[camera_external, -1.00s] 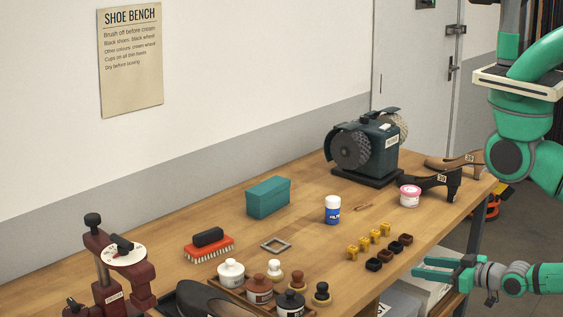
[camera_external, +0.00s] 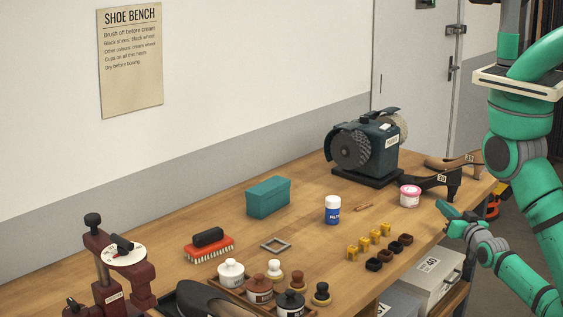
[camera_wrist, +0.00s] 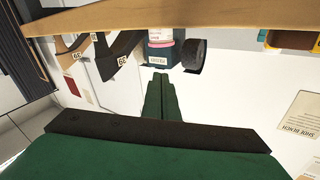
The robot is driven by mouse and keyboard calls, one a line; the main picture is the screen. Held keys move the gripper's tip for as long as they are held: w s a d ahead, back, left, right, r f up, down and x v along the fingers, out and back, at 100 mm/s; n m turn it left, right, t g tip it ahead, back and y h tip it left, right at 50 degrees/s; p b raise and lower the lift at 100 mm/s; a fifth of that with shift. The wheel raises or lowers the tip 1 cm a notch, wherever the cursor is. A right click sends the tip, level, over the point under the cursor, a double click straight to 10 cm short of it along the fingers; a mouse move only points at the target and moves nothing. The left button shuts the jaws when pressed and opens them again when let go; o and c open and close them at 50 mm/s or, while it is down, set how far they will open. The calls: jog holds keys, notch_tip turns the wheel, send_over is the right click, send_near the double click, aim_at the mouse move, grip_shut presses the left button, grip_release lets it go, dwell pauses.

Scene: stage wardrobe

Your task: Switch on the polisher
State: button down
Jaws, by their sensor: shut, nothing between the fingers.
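The polisher (camera_external: 372,160) stands at the far end of the bench. It is a dark teal machine with a dark wheel on the left, a pale wheel on the right and a small pale patch on top. In the wrist view part of the polisher (camera_wrist: 159,56) shows past the bench edge, partly hidden by a pink jar. My gripper (camera_external: 441,208) is at the bench's front edge, in front of the polisher and apart from it. Its green fingers (camera_wrist: 160,84) are together and empty.
A blue jar (camera_external: 332,210) and small yellow and dark cups (camera_external: 365,244) sit left of my gripper.

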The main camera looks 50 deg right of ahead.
jog(key=s+d+r+m+g+h, duration=0.2)
jog(key=d+r+m+h, duration=0.35)
jog(key=d, duration=0.85)
jog(key=s+d+r+m+g+h, duration=0.25)
jog(key=d+r+m, duration=0.6)
jog(key=d, duration=0.45)
jog(key=w+r+n+t+y, duration=0.35)
jog(key=w+n+y, duration=0.6)
jog(key=w, duration=0.75)
jog(key=w+a+r+n+y, duration=0.3)
jog(key=w+a+n+y, duration=0.4)
jog(key=n, duration=0.7)
jog(key=shift+w+a+r, duration=0.15)
jog(key=shift+w+r, duration=0.1)
jog(key=shift+w, duration=0.65)
jog(key=shift+w+y, duration=0.1)
jog(key=shift+y, duration=0.15)
